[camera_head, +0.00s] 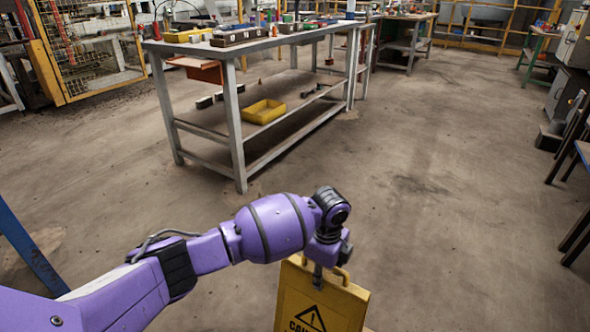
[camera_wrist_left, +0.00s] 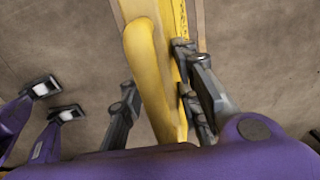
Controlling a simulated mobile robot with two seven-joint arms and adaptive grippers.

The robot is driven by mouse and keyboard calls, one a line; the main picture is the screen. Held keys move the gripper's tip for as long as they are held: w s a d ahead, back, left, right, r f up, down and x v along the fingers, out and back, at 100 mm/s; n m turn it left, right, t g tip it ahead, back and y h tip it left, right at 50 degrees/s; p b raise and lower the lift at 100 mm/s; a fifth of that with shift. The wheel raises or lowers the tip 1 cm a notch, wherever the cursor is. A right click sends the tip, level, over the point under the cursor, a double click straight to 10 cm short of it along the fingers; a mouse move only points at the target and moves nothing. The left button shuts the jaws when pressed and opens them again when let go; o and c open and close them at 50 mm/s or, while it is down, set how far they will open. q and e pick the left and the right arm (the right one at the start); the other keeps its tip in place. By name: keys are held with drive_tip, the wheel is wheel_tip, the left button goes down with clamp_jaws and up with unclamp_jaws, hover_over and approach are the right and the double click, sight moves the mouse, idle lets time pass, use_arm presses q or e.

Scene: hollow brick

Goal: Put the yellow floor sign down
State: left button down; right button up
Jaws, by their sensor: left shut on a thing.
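The yellow floor sign (camera_head: 325,305) hangs or stands upright at the bottom of the head view, with a black warning triangle and the word CAUTION on its face. Its lower part is cut off by the picture edge, so I cannot tell whether it touches the floor. My left gripper (camera_head: 318,272) is at the sign's top edge, by its handle. In the left wrist view, the yellow sign (camera_wrist_left: 146,62) runs between the fingers of my left gripper (camera_wrist_left: 158,105), which is shut on it.
A grey workbench (camera_head: 237,125) stands ahead, with boxes on top and a yellow tray (camera_head: 263,111) on its lower shelf. Dark furniture legs (camera_head: 575,235) stand at the right edge, and a blue post (camera_head: 28,250) at the left. The concrete floor (camera_head: 440,220) between is clear.

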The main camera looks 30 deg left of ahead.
sight(320, 310)
use_arm(q)
drive_tip(key=shift+w+a+f, duration=0.25)
drive_tip(key=f+b, duration=0.1)
drive_tip(key=f, duration=0.1)
drive_tip(key=a+f+b, duration=0.1)
drive_tip(key=f, duration=0.1)
drive_tip(key=shift+w, duration=0.2)
drive_tip(key=c, duration=1.3)
unclamp_jaws()
drive_tip(key=shift+s+f, duration=0.1)
drive_tip(key=shift+f, duration=0.05)
